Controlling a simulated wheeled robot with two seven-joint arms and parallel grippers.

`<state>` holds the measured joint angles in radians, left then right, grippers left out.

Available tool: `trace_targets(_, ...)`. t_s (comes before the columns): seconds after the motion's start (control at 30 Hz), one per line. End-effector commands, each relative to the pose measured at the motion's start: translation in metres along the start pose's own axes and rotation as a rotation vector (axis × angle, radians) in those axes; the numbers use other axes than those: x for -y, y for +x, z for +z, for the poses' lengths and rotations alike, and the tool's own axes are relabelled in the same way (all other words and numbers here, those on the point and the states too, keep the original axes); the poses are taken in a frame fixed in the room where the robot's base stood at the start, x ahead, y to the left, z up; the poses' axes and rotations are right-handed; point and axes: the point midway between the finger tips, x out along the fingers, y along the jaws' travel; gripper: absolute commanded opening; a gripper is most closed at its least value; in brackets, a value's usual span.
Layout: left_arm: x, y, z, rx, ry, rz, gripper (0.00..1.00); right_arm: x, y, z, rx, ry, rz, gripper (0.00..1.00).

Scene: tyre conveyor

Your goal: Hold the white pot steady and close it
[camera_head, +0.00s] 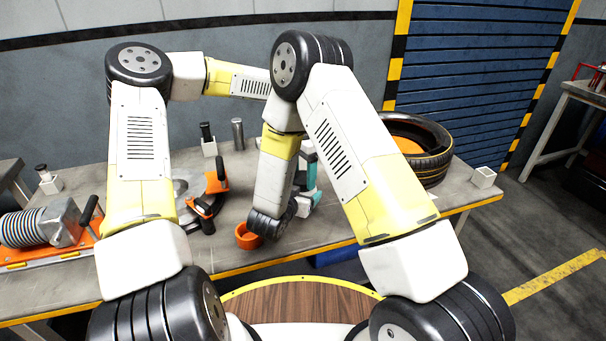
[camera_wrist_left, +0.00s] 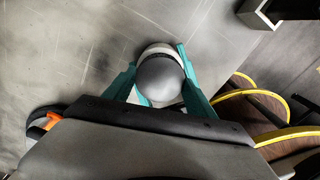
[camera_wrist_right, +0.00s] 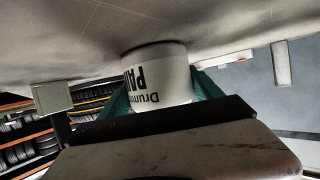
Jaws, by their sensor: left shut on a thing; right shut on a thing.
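The white pot (camera_wrist_right: 158,78) has dark lettering, upside down in the right wrist view, and stands against the table top. My right gripper (camera_wrist_right: 159,88) is shut on its sides. In the left wrist view a rounded grey lid (camera_wrist_left: 159,78) is between the teal fingers of my left gripper (camera_wrist_left: 157,62), which is shut on it. A white rim (camera_wrist_left: 160,48) shows just past the lid; I cannot tell whether the lid is seated on the pot. In the head view my arms hide the pot and lid; a teal gripper part (camera_head: 312,178) shows between them.
The grey table (camera_head: 340,215) holds a tyre (camera_head: 432,152) at the right, a white square holder (camera_head: 483,177), a metal cylinder (camera_head: 238,134), an orange-black tool (camera_head: 213,190) and an orange ring (camera_head: 247,237). A motor-like machine (camera_head: 45,225) is at the left.

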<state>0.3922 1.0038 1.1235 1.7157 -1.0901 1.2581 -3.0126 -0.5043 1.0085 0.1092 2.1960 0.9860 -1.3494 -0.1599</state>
Motion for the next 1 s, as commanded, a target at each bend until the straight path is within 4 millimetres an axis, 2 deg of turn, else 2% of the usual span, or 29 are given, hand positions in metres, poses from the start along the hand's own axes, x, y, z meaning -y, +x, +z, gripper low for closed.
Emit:
trace_targets(0.13,0.000,0.000,0.000,0.000,-0.002,-0.001,0.20,0.001,0.000,-0.001,-0.001,0.003,-0.001,0.00)
trace_targets(0.17,0.000,0.000,0.000,0.000,-0.002,-0.001,0.68,0.001,0.000,-0.001,-0.001,0.003,-0.001,0.00)
trace_targets(0.27,0.000,0.000,0.000,0.000,-0.003,0.000,0.86,0.001,0.000,-0.001,-0.001,0.003,-0.001,0.00)
trace_targets(0.57,0.000,-0.001,0.000,0.001,-0.004,0.001,0.86,0.000,0.000,-0.001,-0.002,0.002,0.000,0.00)
trace_targets(0.9,0.000,-0.040,0.000,0.002,-0.005,0.000,0.86,0.000,0.000,-0.001,-0.002,0.002,0.000,0.00)
trace_targets(1.0,0.000,-0.045,0.000,0.002,-0.005,0.000,0.86,0.000,0.000,-0.001,-0.002,0.002,0.001,0.00)
